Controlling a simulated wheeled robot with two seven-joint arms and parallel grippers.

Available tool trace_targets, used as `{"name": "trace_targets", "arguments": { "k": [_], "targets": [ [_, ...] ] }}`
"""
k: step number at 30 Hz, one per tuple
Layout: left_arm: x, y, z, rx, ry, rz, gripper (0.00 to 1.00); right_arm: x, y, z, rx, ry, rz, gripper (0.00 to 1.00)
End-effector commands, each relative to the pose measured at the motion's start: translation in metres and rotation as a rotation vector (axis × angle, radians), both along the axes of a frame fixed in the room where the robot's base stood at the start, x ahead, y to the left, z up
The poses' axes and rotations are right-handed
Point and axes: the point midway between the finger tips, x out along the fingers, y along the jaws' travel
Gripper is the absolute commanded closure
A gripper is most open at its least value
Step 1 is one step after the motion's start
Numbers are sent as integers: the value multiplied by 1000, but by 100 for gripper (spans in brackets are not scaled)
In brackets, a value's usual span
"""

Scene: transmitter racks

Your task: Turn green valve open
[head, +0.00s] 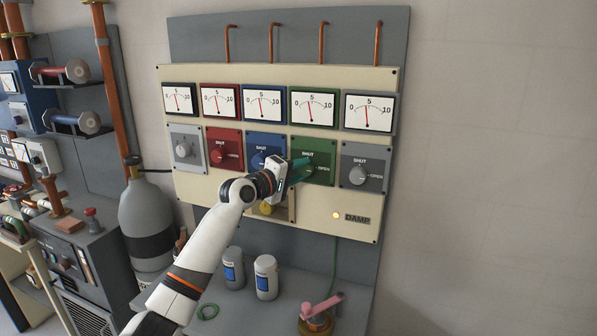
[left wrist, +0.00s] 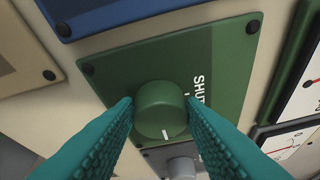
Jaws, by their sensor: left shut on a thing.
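The green valve is a round knob (left wrist: 160,108) on a green plate (head: 322,149), marked SHUT above and OPEN to the right. My left gripper (head: 304,168) reaches it from the left and front. In the left wrist view its two teal fingers (left wrist: 158,106) are shut on the knob, one on each side. The knob's white mark points to the bottom of that view, toward the neighbouring grey plate and away from SHUT. In the head view the fingers hide much of the knob. My right gripper is not in view.
Grey (head: 184,150), red (head: 219,153), blue (head: 264,158) and another grey valve (head: 358,174) flank the green one. Gauges (head: 309,107) sit above.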

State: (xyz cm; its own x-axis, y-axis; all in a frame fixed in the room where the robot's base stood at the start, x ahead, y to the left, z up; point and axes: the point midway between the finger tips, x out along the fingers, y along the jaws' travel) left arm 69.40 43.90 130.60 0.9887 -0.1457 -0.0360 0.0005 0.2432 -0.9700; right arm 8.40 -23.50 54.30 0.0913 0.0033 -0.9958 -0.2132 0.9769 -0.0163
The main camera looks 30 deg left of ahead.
Motion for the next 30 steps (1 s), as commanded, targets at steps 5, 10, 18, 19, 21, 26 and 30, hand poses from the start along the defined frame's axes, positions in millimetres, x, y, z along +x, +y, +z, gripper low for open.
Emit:
{"name": "trace_targets", "arguments": {
  "k": [5,10,18,19,21,26,30],
  "targets": [
    [0,0,-1,3,1,0,44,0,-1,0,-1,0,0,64],
    [0,0,0,1,0,0,42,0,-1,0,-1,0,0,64],
    [-11,2,-3,2,0,0,42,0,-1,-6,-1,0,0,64],
    [-16,3,-3,2,-1,1,42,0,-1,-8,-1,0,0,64],
    [-28,4,-3,6,0,1,42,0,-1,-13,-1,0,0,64],
    [-63,9,-4,7,1,0,42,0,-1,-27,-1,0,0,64],
    [-91,13,-2,5,1,0,42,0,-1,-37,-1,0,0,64]
  ]
}}
